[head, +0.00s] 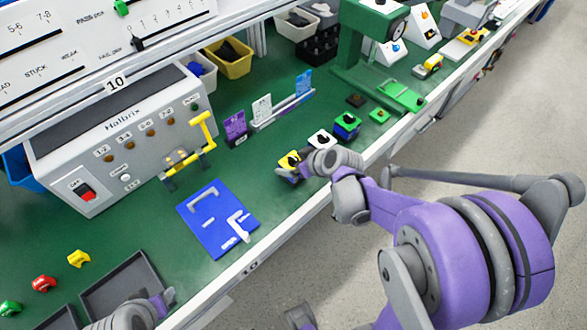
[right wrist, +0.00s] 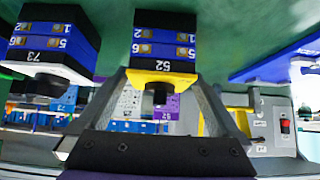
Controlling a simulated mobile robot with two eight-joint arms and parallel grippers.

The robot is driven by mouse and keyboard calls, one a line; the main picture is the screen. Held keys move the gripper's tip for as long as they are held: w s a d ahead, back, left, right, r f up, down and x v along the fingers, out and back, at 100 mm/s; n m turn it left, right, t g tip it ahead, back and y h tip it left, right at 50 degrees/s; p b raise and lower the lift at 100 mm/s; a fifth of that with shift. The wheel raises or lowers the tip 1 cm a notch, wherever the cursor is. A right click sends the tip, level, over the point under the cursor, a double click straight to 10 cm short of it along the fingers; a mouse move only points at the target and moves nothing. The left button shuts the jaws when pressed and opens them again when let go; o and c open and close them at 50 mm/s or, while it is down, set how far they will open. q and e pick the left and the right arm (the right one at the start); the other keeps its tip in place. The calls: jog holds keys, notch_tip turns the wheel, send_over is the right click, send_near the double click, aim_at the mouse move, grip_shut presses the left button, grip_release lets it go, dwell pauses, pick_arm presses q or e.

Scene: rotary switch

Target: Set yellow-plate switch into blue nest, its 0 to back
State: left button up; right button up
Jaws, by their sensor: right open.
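The yellow-plate switch (head: 289,161) stands on the green bench. In the right wrist view it (right wrist: 162,50) appears inverted, with a blue body, a black band marked 52, a yellow plate and a black knob. My right gripper (head: 288,172) is open around its plate and knob end; the fingers (right wrist: 165,95) stand either side, and I cannot tell if they touch. The 0 mark cannot be read. The blue nest (head: 207,236) is a flat blue plate with pale corner brackets, lying empty to the left. My left gripper (head: 166,298) is at the lower left, its opening unclear.
A white-plate switch (head: 321,139) stands close behind the yellow one, then a green-topped blue switch (head: 347,130). A yellow clamp fixture (head: 190,155) and grey Halbrix box (head: 120,140) stand behind the nest. A grey tray (head: 118,278) lies front left.

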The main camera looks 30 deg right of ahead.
jog(key=c, duration=1.4)
